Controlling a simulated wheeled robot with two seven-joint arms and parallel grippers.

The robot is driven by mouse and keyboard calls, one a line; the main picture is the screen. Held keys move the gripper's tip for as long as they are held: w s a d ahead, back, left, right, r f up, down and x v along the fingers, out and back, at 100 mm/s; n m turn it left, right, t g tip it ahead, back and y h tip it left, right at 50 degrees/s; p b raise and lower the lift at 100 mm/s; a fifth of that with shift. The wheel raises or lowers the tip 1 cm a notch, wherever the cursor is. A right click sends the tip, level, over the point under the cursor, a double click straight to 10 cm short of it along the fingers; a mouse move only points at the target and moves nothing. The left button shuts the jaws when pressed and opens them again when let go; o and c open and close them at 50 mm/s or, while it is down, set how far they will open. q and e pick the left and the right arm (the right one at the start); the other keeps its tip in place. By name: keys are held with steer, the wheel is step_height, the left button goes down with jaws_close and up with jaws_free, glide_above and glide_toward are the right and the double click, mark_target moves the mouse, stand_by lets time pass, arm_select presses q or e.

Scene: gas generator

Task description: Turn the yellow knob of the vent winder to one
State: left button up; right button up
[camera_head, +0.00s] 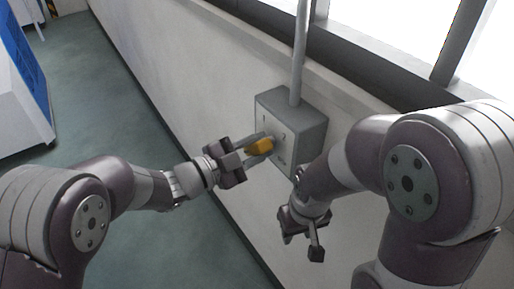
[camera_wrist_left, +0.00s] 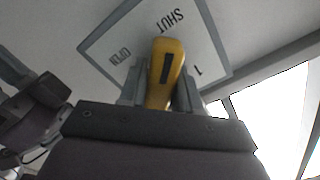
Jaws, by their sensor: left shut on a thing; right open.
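The yellow knob (camera_head: 262,146) is on the front of the grey vent winder box (camera_head: 312,128) on the wall. My left gripper (camera_head: 250,152) is shut on the knob. In the left wrist view the knob (camera_wrist_left: 167,62) sits between the two fingers (camera_wrist_left: 160,92), its black mark running nearly up and down the picture. The label plate (camera_wrist_left: 120,35) shows SHUT above the knob, OPEN to its left and 1 to its right. The knob's base is partly hidden by the fingers. My right gripper (camera_head: 306,232) is open and empty, below the box and apart from it.
A grey pipe (camera_head: 299,50) rises from the top of the box. The pale wall (camera_head: 190,75) runs beside a green floor (camera_head: 90,100), with windows (camera_head: 400,35) above. A blue and white cabinet (camera_head: 25,90) stands at the far left. The floor between is clear.

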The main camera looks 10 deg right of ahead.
arm_select(q)
steer(key=o, duration=1)
steer(key=shift+c, duration=0.2)
steer(key=b+v, duration=0.1)
steer(key=v, duration=1.1)
steer(key=shift+s+a, duration=0.2)
steer(key=shift+a, duration=0.15)
